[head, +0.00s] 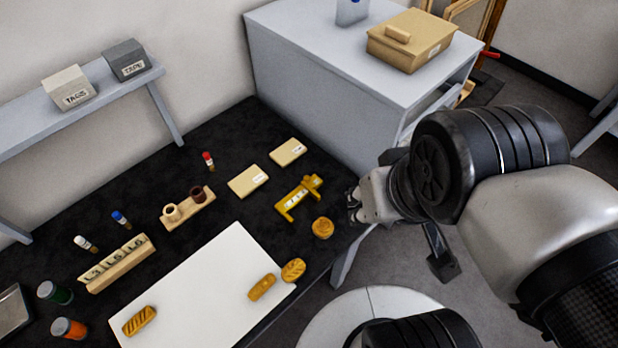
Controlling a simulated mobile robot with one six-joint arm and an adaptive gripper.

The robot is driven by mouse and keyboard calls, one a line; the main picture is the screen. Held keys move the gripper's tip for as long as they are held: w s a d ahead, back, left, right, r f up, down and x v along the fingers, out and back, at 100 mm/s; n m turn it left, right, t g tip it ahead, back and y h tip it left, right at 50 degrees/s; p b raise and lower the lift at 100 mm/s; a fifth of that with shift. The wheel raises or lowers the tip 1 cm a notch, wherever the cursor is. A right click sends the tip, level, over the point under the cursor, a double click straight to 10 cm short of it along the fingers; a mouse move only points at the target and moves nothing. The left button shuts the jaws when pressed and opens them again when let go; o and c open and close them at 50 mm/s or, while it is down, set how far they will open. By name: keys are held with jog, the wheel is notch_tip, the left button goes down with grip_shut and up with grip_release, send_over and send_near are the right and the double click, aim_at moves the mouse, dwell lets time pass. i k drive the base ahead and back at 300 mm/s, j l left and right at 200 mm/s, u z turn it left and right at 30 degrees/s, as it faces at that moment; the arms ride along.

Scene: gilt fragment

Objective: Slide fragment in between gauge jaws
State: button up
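The yellow gauge (290,206) lies on the black table top, its jaws toward the lower left. I see nothing between its jaws. A round gilt fragment (323,228) lies on the black surface just below the gauge. Two more gilt fragments, an oval one (293,270) and a longer one (262,287), lie near the right end of a white sheet (205,285). Another long ridged gilt fragment (140,320) lies at its lower left. My gripper (353,205) is right of the gauge, near the table's right edge. Its fingers are small and partly hidden, so their opening is unclear.
Two cream boxes (248,181) (288,152) lie behind the gauge. A wooden holder with small cups (188,209), a rack of labelled blocks (118,263) and several jars and vials stand to the left. A grey cabinet (320,75) borders the table at the back right.

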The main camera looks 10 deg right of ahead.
aim_at(323, 227)
jog(key=l+u, duration=0.15)
jog(key=u, duration=0.2)
jog(key=k+l+u, duration=0.15)
jog(key=u, duration=0.2)
jog(key=k+l+u, duration=0.1)
jog(key=u, duration=0.25)
